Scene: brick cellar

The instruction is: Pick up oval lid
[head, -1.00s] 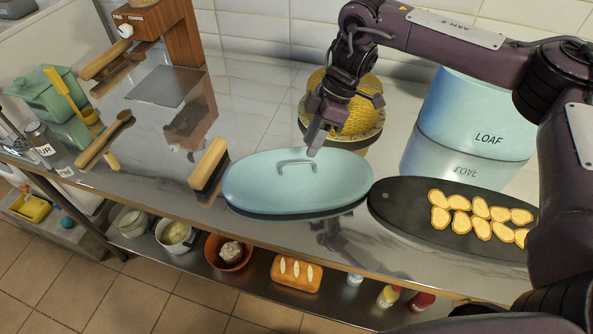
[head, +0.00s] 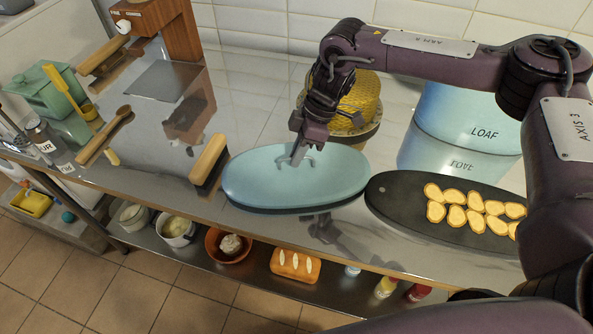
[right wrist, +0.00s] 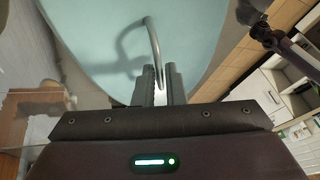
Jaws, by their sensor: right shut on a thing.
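The oval lid (head: 250,180) is pale blue with a thin arched metal handle. It lies on the metal counter in the middle of the head view and fills much of the right wrist view (right wrist: 95,30). My right gripper (head: 299,153) is over the lid, its fingers shut on the handle (right wrist: 152,42). In the right wrist view the fingers (right wrist: 162,82) meet around one end of the handle. The lid appears to rest flat on the counter. A dark arm part of mine shows at the upper right there; its jaws are not clear.
A dark oval board (head: 400,205) with several yellow slices lies close right of the lid. A wooden-backed brush (head: 209,160) stands close left. Behind are a yellow woven round item (head: 358,105) and a blue LOAF bin (head: 465,120). The counter's front edge runs just below.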

